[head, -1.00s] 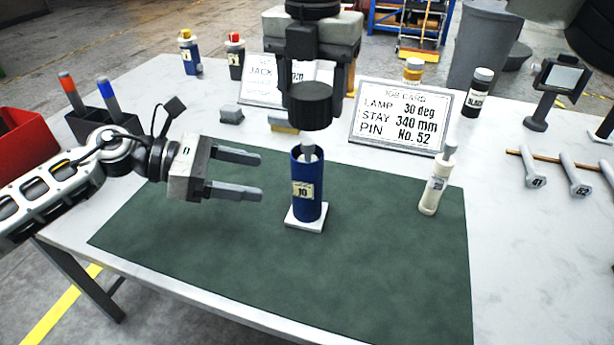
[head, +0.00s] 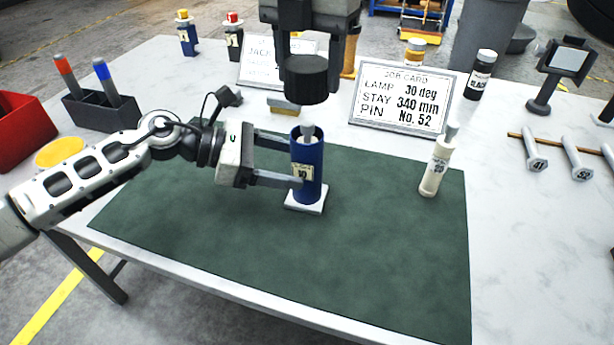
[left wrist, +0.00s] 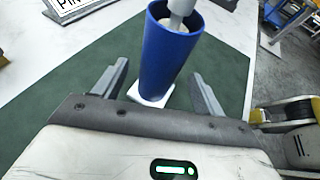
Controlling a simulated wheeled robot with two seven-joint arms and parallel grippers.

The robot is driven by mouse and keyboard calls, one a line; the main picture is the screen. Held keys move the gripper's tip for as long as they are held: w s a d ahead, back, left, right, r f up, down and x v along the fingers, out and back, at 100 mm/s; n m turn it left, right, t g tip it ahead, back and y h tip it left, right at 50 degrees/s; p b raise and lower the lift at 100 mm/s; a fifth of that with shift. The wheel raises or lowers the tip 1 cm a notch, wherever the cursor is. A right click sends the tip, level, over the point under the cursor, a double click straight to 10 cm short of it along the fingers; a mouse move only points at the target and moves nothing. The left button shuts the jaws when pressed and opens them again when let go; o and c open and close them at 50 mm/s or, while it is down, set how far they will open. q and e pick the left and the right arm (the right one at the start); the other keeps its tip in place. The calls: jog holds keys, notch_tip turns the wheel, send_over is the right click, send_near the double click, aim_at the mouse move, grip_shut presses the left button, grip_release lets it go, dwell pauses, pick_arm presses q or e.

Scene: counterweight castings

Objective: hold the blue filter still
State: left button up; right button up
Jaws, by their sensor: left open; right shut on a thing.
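The blue filter (head: 309,165), with a pale label, stands upright on a white square base (head: 306,206) on the green mat. A light grey post (head: 307,130) shows in its open top. My left gripper (head: 290,160) is open, its fingers reaching to either side of the filter. In the left wrist view the filter (left wrist: 166,60) stands between and slightly beyond the open fingers (left wrist: 160,75), with gaps visible. My right gripper (head: 307,60), coming from above, is shut on a black cylinder (head: 306,82), held just above the filter. Its fingertips are partly hidden.
A cream bottle (head: 436,168) stands right of the filter on the green mat (head: 380,260). A job card (head: 400,100) stands behind it. A black pen holder (head: 100,110) is at left, grey pins (head: 575,160) at right. The mat's front is clear.

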aim_at(306, 167)
pick_arm(q)
jog(key=shift+x, duration=2.15)
jog(key=c, duration=1.5)
pick_arm(e)
jog(key=shift+f, duration=2.5)
jog(key=shift+f, duration=0.9)
jog(key=shift+f, duration=0.55)
pick_arm(q)
grip_shut()
